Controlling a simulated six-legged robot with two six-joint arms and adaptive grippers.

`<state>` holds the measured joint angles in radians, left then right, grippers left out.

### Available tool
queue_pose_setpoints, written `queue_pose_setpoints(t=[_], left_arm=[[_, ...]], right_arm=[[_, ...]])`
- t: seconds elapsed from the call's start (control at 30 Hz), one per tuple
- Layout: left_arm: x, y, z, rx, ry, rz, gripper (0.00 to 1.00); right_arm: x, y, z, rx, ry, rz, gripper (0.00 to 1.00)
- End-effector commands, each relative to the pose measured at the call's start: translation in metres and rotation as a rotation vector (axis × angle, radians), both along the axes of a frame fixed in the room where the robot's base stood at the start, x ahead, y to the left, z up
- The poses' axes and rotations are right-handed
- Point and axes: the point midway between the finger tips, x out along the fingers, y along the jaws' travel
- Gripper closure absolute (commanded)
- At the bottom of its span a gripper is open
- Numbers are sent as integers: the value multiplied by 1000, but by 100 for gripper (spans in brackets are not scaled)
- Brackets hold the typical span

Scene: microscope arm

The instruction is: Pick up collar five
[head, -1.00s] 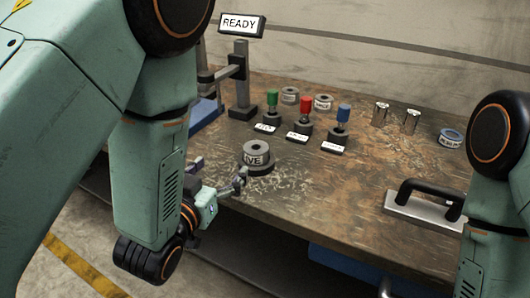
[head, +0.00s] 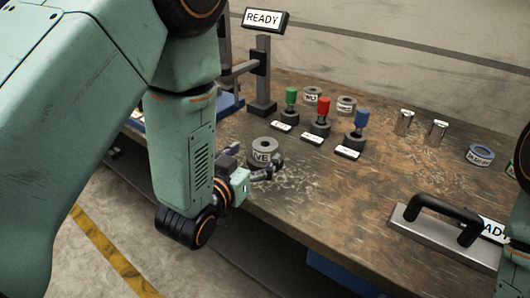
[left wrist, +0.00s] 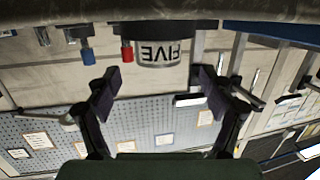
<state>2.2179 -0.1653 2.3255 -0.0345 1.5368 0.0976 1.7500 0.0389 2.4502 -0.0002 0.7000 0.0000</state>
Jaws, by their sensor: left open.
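Collar five is a grey ring (head: 264,147) with a white label, near the front left edge of the bench; the label reads "IVE" in the head view, its first letter hidden. In the left wrist view the collar (left wrist: 158,56) shows upside down, labelled "FIVE". My left gripper (head: 256,160) is open at the bench edge, close in front of the collar. In the left wrist view its two fingers (left wrist: 160,88) are spread to either side of the collar, with a gap on each side. My right gripper is out of view.
Green (head: 291,97), red (head: 323,108) and blue (head: 361,120) handled posts stand behind the collar. Two grey collars (head: 346,104), two metal cylinders (head: 437,131) and a blue-edged ring (head: 480,154) lie farther back. A black handle (head: 445,215) sits at right. A READY sign (head: 265,19) stands behind.

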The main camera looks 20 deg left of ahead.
Motion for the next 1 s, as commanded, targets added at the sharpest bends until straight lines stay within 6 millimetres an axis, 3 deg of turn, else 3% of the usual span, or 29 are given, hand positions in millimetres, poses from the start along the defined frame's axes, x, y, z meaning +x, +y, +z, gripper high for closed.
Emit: queue_pose_setpoints(t=[0.27,0.57,1.0], left_arm=[[38,-3,-7,1,-3,0,18],[44,-6,-7,1,-1,0,18],[43,-7,-7,1,-1,0,55]], right_arm=[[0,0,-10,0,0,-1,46],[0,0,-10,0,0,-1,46],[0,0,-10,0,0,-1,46]])
